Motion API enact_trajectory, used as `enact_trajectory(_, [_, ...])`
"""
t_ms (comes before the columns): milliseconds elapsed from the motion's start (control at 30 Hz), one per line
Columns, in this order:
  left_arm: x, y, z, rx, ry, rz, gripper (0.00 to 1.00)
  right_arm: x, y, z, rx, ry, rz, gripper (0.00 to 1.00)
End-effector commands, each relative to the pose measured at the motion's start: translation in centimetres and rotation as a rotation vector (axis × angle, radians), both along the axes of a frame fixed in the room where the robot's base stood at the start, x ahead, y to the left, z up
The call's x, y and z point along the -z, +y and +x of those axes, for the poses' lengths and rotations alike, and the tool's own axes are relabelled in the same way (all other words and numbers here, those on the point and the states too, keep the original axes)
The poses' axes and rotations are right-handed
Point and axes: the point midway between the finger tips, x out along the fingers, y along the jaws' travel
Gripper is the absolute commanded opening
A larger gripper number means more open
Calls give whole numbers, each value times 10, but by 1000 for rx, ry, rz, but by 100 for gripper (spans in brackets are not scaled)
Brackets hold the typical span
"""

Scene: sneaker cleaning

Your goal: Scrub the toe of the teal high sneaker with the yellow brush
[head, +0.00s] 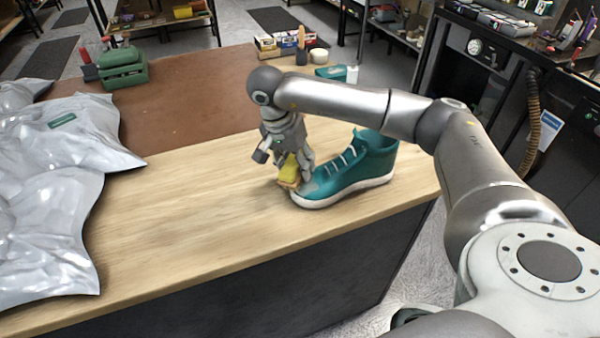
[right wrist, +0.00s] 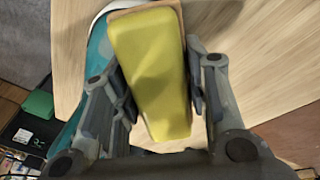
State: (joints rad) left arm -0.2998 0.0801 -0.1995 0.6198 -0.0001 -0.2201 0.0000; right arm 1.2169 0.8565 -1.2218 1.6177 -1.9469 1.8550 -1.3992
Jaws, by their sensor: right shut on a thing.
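The teal high sneaker (head: 346,172) stands upright on the wooden workbench, its toe pointing left in the head view. My right gripper (head: 290,172) is shut on the yellow brush (head: 288,169) at the toe. The brush's lower edge is at the front of the toe; whether it touches cannot be told. In the right wrist view the yellow brush (right wrist: 150,75) sits between the two fingers of my right gripper (right wrist: 155,95). Part of the teal sneaker (right wrist: 98,55) shows behind and left of it. My left gripper is not in view.
Crumpled silver sheeting (head: 60,190) covers the bench's left end. A green metal box (head: 122,68) stands at the back left, and a box of small items (head: 280,44) at the back. The bench top (head: 190,230) left of the sneaker is clear up to its front edge.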

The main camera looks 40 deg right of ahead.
Motion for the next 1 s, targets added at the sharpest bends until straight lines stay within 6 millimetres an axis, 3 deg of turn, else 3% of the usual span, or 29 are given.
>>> enact_trajectory(467, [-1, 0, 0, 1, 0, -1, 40, -3, -1, 5, 1, -1, -1, 22])
enact_trajectory(1000, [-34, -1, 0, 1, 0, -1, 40, -54, 11, 8, 0, -1, 0, 22])
